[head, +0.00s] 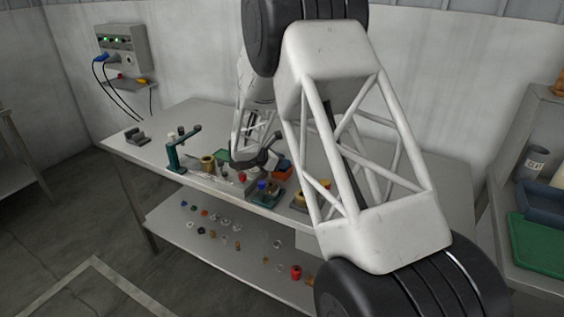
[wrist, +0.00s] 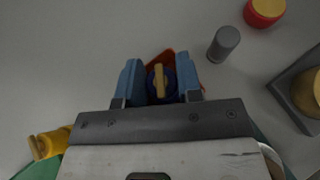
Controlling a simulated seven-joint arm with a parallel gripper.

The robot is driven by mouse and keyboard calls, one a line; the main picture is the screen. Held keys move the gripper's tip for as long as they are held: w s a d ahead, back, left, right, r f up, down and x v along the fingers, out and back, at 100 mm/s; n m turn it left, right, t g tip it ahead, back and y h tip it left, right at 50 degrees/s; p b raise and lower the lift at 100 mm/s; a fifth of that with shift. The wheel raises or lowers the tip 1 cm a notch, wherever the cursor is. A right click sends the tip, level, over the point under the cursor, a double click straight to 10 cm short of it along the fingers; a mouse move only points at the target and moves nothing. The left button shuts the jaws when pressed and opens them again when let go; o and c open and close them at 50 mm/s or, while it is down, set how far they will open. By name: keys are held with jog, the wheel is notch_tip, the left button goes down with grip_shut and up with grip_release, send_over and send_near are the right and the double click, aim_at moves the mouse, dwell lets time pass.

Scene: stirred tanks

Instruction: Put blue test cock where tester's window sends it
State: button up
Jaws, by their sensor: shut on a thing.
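In the wrist view, the blue test cock (wrist: 182,96) with its yellow handle sits between the two blue fingers of my gripper (wrist: 160,84), which is shut on it. An orange-red shape shows behind and around the cock; I cannot tell whether it touches it. In the head view my gripper (head: 246,162) is low over the middle of the bench, and its fingertips and the held cock are hard to make out. A green stand with an arm (head: 176,157), perhaps the tester, is to its left. No readable window shows.
The steel bench (head: 128,150) is crowded near my gripper: a brass cylinder (head: 207,164), a teal tray (head: 267,200) and a red-orange bin (head: 283,170). In the wrist view a grey cylinder (wrist: 223,44) and a red yellow-topped piece (wrist: 264,12) stand ahead right. A control box (head: 122,50) hangs on the wall.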

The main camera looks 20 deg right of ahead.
jog(key=o, duration=1.1)
jog(key=shift+o, duration=0.2)
jog(key=shift+f, duration=0.1)
jog(key=shift+c, duration=0.2)
jog(key=shift+r, duration=0.3)
jog(key=o, duration=0.4)
jog(key=shift+r, duration=3.8)
